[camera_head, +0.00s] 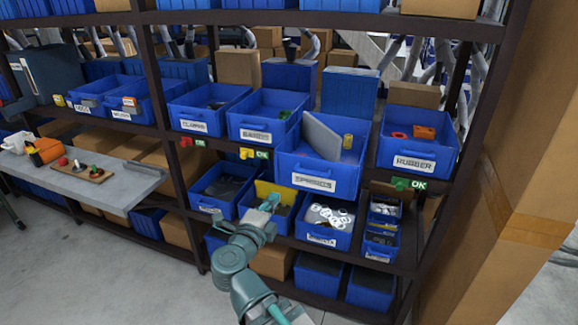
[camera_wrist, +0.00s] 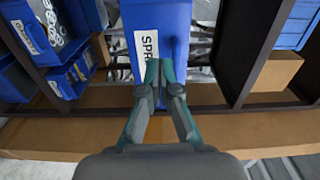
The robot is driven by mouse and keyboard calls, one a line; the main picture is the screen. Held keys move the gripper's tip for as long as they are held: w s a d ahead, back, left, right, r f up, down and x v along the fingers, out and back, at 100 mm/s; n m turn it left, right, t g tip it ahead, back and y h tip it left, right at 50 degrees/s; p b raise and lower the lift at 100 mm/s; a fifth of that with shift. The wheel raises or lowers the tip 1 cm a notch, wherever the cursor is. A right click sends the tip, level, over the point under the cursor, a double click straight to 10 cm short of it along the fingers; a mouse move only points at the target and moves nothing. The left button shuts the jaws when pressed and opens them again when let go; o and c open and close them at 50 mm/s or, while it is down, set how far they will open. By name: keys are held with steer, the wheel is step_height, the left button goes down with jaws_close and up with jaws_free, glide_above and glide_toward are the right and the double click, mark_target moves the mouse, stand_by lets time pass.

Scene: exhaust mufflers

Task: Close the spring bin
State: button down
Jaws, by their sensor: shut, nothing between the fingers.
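The spring bin (camera_head: 290,160) is a blue open-topped bin labelled SPRINGS on the middle shelf. It juts forward past the bins beside it. A grey flat panel (camera_head: 322,136) leans inside it, with a small yellow cylinder (camera_head: 348,141) beside the panel. My gripper (camera_head: 272,197) is below and left of the bin, in front of the lower shelf. In the wrist view, the blue bin front (camera_wrist: 178,14) with part of its label fills the top middle. My gripper (camera_wrist: 162,64) is shut and empty, its tips overlapping the bin front; I cannot tell whether they touch.
The bearings bin (camera_head: 245,122) is to the left and the rubber bin (camera_head: 418,150) to the right. Lower bins, including one with pale rings (camera_head: 330,216), sit beneath. A dark shelf post is on the right. A grey table (camera_head: 100,190) stands left. Floor is free in front.

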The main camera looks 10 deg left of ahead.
mark_target(292, 171)
steer(key=shift+w+d+r+p, duration=0.2)
steer(key=shift+r+p, duration=0.1)
steer(key=shift+p, duration=0.75)
steer(key=p+x, duration=0.1)
steer(key=x, duration=0.3)
steer(key=p+x, duration=0.1)
steer(key=x, duration=0.2)
steer(key=p+x, duration=0.1)
steer(key=x, duration=0.3)
steer(key=shift+w+f, duration=0.3)
